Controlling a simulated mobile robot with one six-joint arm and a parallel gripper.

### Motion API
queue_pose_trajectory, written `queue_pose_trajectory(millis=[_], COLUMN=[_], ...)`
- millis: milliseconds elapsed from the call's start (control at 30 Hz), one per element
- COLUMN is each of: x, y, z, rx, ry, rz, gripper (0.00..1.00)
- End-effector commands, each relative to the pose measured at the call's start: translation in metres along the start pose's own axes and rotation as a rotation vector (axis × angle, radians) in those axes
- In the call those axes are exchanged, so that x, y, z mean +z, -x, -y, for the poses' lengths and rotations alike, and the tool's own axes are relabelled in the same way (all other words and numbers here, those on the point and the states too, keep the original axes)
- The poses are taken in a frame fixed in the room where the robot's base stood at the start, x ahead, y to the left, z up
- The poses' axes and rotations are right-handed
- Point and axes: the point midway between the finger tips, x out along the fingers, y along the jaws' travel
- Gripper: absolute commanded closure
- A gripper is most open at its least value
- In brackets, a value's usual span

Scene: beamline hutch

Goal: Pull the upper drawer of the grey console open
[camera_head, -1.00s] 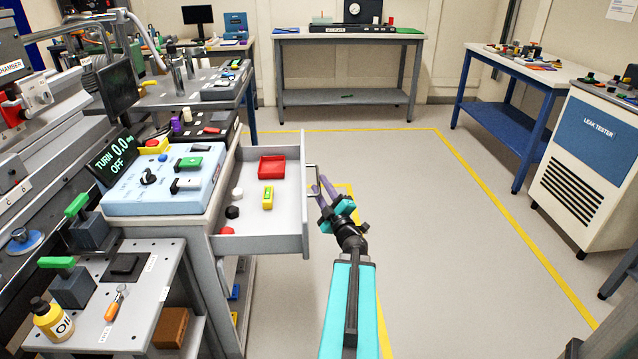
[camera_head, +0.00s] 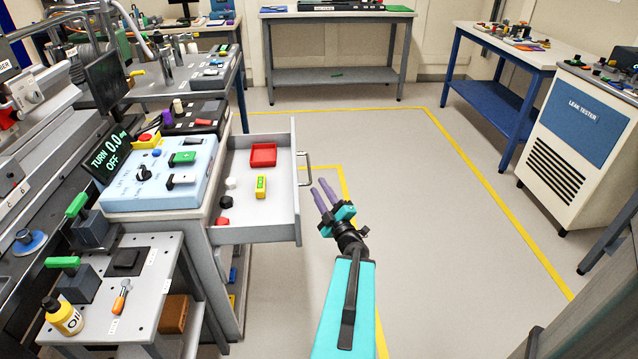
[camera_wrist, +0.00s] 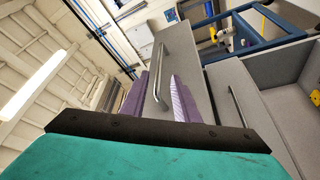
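The upper drawer (camera_head: 270,234) of the grey console (camera_head: 196,232) stands well out, with its inside showing. Its bar handle (camera_head: 306,168) is on the front panel's outer side. My gripper (camera_head: 324,194) is just right of the handle in the head view, its purple fingers spread and holding nothing. In the wrist view the handle (camera_wrist: 163,70) appears between the spread fingers of my gripper (camera_wrist: 158,98), apparently ahead of them and not clasped. Another bar handle (camera_wrist: 240,112) shows on a panel beside it.
The drawer holds a red tray (camera_head: 263,154), a yellow block (camera_head: 261,188) and small knobs. A small side table (camera_head: 150,290) with an oil bottle (camera_head: 63,316) stands at front left. A leak tester (camera_head: 570,150) stands at right. Open floor (camera_head: 430,220) lies right of my gripper.

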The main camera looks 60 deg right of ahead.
Motion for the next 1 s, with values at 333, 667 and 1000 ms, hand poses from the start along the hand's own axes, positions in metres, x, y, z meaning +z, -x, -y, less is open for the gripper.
queue_pose_trajectory(millis=[333,667,1000], x=[-0.001,0.0,0.0], y=[0.021,0.036,0.037], z=[-0.003,-0.001,-0.001], rx=[0.0,0.002,0.002], ry=[0.0,-0.001,0.0], rz=[0.002,0.001,0.001], gripper=[0.72,0.72,0.72])
